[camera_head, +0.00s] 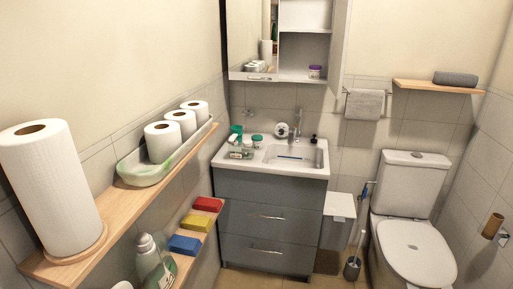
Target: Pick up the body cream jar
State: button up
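A small jar with a purple lid (315,71) stands on the bottom shelf of the open mirror cabinet above the sink. A small white jar with a green lid (257,142) stands on the left part of the sink counter, close to other bottles. The labels are too small to read, so I cannot tell which one is the body cream jar. My gripper is not in view.
The white sink (290,160) sits on a grey drawer cabinet (268,215). A wooden shelf (130,205) with paper rolls runs along the left wall. A toilet (415,245) stands at right. Cleaning bottles and colored sponges sit on a lower left shelf.

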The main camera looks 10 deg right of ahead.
aim_at(258, 139)
jog(key=u, duration=0.05)
jog(key=k, duration=1.45)
jog(key=z, duration=0.8)
jog(key=i, duration=2.4)
jog(key=z, duration=0.05)
